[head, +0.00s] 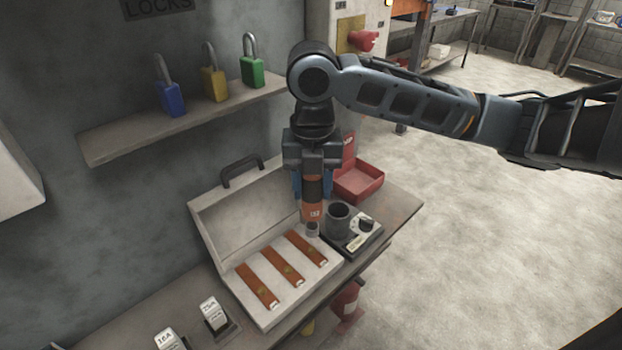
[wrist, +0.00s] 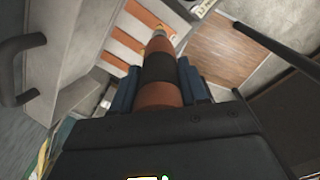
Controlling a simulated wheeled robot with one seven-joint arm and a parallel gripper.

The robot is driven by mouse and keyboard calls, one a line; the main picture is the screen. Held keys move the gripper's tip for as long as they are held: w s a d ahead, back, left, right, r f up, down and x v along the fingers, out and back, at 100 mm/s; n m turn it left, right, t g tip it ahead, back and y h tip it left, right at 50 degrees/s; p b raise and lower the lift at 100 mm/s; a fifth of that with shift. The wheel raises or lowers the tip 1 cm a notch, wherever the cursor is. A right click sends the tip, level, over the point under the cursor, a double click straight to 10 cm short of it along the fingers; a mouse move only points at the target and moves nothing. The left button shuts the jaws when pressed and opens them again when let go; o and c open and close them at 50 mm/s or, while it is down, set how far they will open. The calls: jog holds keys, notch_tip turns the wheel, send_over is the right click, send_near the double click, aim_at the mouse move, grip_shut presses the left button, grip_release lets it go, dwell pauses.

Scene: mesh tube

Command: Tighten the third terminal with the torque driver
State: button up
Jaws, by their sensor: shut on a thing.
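My gripper (head: 312,182) points down over the back right of the open case (head: 225,290), shut on the orange and black torque driver (head: 312,211). The driver also shows in the wrist view (wrist: 159,72), between my blue finger pads, its tip towards the strips. The case holds three copper-coloured strips: a left strip (head: 257,285), a middle strip (head: 283,266) and a right strip (head: 307,248). The driver's lower end is near the back end of the right strip. I cannot tell whether it touches a terminal there.
A black device with a round cup (head: 338,219) and a knob stands right of the case, close to the driver. A red open box (head: 358,184) is behind it. Blue, yellow and green padlocks (head: 213,84) stand on a wall shelf (head: 130,143). Two white labelled blocks (head: 212,312) are at the front left.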

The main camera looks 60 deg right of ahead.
aim_at(312, 211)
jog(key=shift+f+b, duration=1.7)
jog(key=shift+f, duration=1)
jog(key=shift+f+b, duration=0.75)
jog(key=shift+b, duration=0.65)
dwell(1.6)
jog(key=shift+r, duration=0.1)
